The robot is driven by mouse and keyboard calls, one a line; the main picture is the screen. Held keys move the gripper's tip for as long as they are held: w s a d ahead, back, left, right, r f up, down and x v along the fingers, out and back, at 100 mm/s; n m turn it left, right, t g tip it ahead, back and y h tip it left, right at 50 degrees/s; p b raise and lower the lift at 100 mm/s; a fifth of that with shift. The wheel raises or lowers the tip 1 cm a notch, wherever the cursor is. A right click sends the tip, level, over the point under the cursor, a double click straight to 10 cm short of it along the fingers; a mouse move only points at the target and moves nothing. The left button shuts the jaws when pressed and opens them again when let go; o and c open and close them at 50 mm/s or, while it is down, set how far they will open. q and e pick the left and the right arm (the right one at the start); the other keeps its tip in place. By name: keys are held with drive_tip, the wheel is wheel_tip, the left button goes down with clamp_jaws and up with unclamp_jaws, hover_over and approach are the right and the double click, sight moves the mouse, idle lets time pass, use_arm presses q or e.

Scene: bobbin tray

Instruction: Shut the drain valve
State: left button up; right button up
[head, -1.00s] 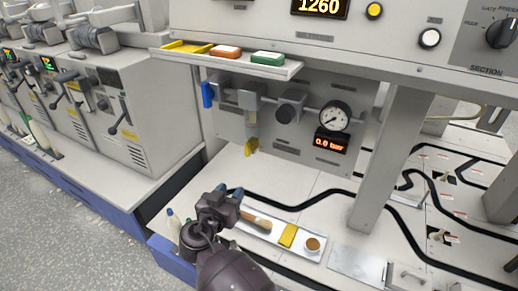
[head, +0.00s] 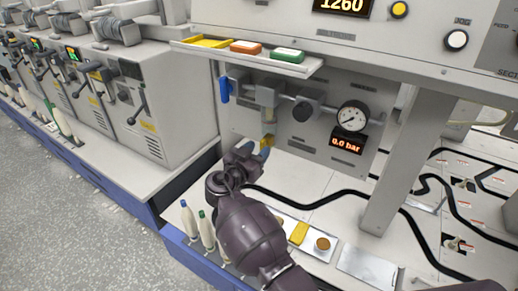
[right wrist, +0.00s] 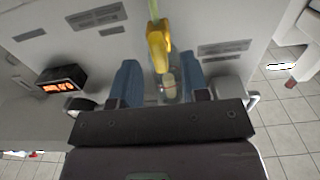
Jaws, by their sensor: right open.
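The yellow drain valve (head: 267,143) hangs under the clear filter bowl (head: 268,122) on the grey panel. My right gripper (head: 255,155) is just below and in front of it, partly covering it. In the right wrist view the yellow valve (right wrist: 158,45) lies ahead of the blue fingertips, roughly centred between them. The right gripper (right wrist: 158,66) is open, with a finger on each side of a pale, rounded end below the yellow part. Contact with either finger cannot be made out. My left gripper is not in view.
A blue lever (head: 224,90) is left of the bowl. A regulator knob (head: 302,111), a gauge (head: 352,116) and a display reading 0.0 bar (head: 346,145) are to the right. A shelf (head: 285,67) overhangs the panel. Bobbins (head: 206,228) and a tray (head: 318,254) are below.

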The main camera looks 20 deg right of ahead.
drive_tip(key=shift+w+d, duration=0.4)
drive_tip(key=shift+d, duration=0.1)
clamp_jaws()
